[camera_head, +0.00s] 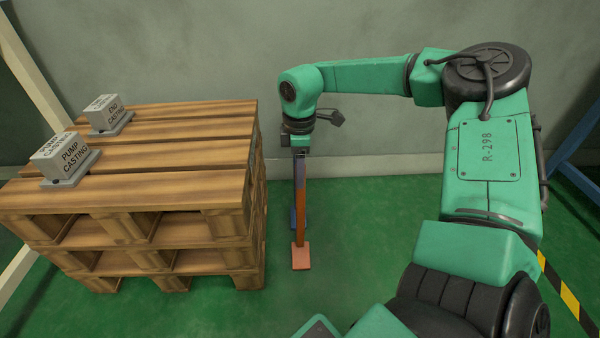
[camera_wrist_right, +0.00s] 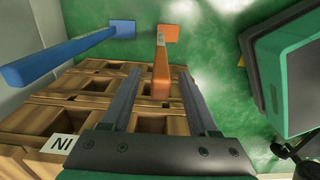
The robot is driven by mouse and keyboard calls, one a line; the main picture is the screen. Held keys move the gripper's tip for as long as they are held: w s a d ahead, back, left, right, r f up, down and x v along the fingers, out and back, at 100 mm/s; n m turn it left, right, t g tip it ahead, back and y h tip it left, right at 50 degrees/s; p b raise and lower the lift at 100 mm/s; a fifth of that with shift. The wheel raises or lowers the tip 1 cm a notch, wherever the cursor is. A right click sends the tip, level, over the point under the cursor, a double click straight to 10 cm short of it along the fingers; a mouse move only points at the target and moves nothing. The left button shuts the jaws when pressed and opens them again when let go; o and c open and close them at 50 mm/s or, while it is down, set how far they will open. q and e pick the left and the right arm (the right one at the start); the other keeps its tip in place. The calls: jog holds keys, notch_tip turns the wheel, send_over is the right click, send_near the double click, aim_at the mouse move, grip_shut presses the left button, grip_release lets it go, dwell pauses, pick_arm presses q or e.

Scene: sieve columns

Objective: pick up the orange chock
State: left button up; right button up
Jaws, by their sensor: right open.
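The orange chock (camera_head: 300,228) is a tall upright post with a flat foot on the green floor, just right of the pallet stack. In the right wrist view the orange chock (camera_wrist_right: 160,82) shows between the two fingers, its foot beyond the tips. My right gripper (camera_head: 300,178) points down over the chock's upper end in the head view; its fingers (camera_wrist_right: 160,74) are open, with gaps on both sides of the post. Whether the post's top is fully between the fingers I cannot tell. My left gripper is out of view.
A blue post with a foot (camera_wrist_right: 62,58) stands close to the orange one, mostly hidden in the head view. The wooden pallet stack (camera_head: 235,190) is immediately left, carrying grey casting blocks (camera_head: 68,160). A wall stands behind. Green floor (camera_head: 385,220) is free to the right.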

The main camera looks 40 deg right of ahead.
notch_tip(320, 180, down, 4)
jog(key=shift+d+r+b, duration=0.1)
jog(key=shift+b, duration=0.75)
grip_shut()
dwell(0.6)
